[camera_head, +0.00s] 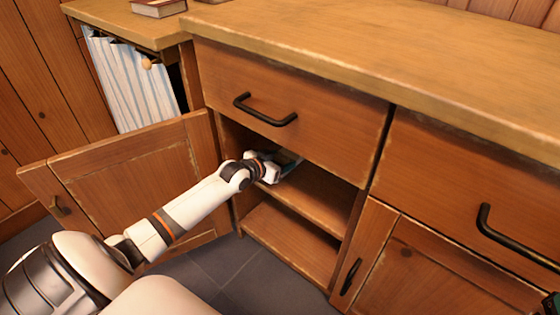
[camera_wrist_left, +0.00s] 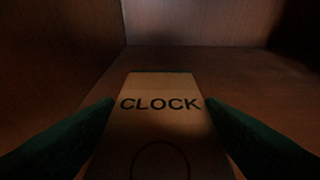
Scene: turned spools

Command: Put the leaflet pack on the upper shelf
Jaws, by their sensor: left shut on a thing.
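A tan box (camera_wrist_left: 160,125) printed with the word CLOCK and part of a circle lies between the two dark green fingers of my left gripper (camera_wrist_left: 160,112) in the left wrist view. No leaflet pack can be made out. In the head view my left gripper (camera_head: 289,164) reaches into the open cabinet, just over the upper shelf (camera_head: 315,198), and is shut on the box. I cannot tell whether the box touches the shelf. A dark piece at the right edge of the head view seems to be my right gripper (camera_head: 551,303); its fingers are mostly cut off.
The cabinet door (camera_head: 130,170) stands open to the left. A closed drawer (camera_head: 290,100) sits right above the opening. A lower shelf (camera_head: 290,240) below is bare where visible. A striped curtain (camera_head: 130,85) hangs at the left. A book (camera_head: 158,7) lies on the left worktop.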

